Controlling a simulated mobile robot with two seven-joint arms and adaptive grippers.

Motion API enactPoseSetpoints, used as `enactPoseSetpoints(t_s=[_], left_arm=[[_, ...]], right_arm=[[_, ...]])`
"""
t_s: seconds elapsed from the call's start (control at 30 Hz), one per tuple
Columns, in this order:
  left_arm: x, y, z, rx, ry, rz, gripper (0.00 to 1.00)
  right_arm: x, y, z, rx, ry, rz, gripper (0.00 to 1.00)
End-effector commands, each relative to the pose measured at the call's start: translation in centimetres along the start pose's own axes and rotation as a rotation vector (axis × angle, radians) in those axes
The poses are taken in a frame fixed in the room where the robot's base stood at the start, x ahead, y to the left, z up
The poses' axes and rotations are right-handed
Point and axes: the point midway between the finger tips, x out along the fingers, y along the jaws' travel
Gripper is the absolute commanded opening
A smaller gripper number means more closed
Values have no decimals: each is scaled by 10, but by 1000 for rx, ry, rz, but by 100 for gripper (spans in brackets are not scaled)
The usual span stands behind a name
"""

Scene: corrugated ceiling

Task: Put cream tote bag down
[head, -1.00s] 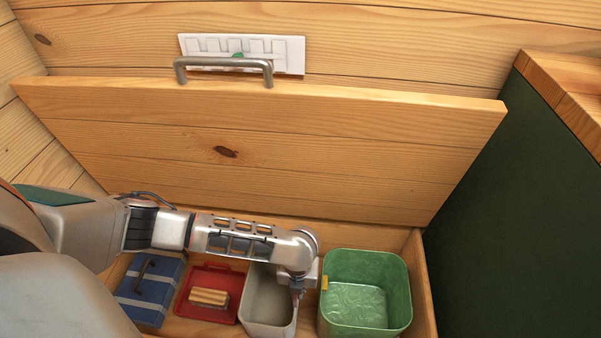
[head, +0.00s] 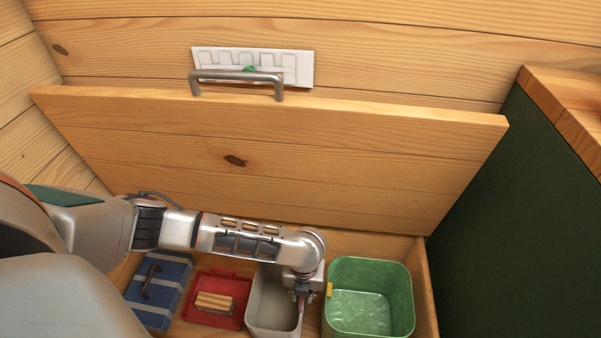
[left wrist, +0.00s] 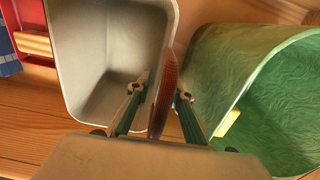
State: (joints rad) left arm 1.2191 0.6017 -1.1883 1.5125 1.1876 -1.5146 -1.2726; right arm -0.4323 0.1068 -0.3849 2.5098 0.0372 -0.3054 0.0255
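The cream tote bag (head: 256,312) stands upright and open-topped inside the wooden chest, between the red tray and the green bin. In the left wrist view the cream tote bag (left wrist: 88,25) shows its empty inside, with a reddish-brown strap (left wrist: 165,85) at its right side. My left gripper (head: 302,291) is at the bag's right rim. In the left wrist view my left gripper (left wrist: 164,92) has one finger on each side of the strap, closed on it. I cannot tell whether the bag's base touches the chest floor. My right gripper is not in view.
The green bin (head: 406,285) is close at the bag's right. The red tray (head: 193,313) with a tan brush-like block (head: 214,302) and a blue striped box (head: 165,285) are at its left. The chest's raised lid (head: 330,165) stands behind; a dark green cabinet (head: 510,220) is at the right.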

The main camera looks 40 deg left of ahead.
Motion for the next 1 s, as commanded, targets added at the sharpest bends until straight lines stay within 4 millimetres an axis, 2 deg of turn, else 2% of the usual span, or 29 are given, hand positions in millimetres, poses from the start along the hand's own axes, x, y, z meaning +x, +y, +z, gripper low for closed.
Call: enactPoseSetpoints(t_s=[0.03, 0.17, 0.4, 0.6, 1.0], left_arm=[[-25, -5, 9, 1, -19, -11, 21], [-54, -5, 9, 1, -20, -13, 21], [-90, -3, 5, 1, -13, -8, 21], [-98, -1, 2, 0, -4, -3, 21], [-96, 0, 0, 0, -1, -1, 21]], right_arm=[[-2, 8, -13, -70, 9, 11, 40], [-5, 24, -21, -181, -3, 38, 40], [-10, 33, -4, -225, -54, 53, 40], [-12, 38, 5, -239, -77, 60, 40], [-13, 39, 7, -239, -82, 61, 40]])
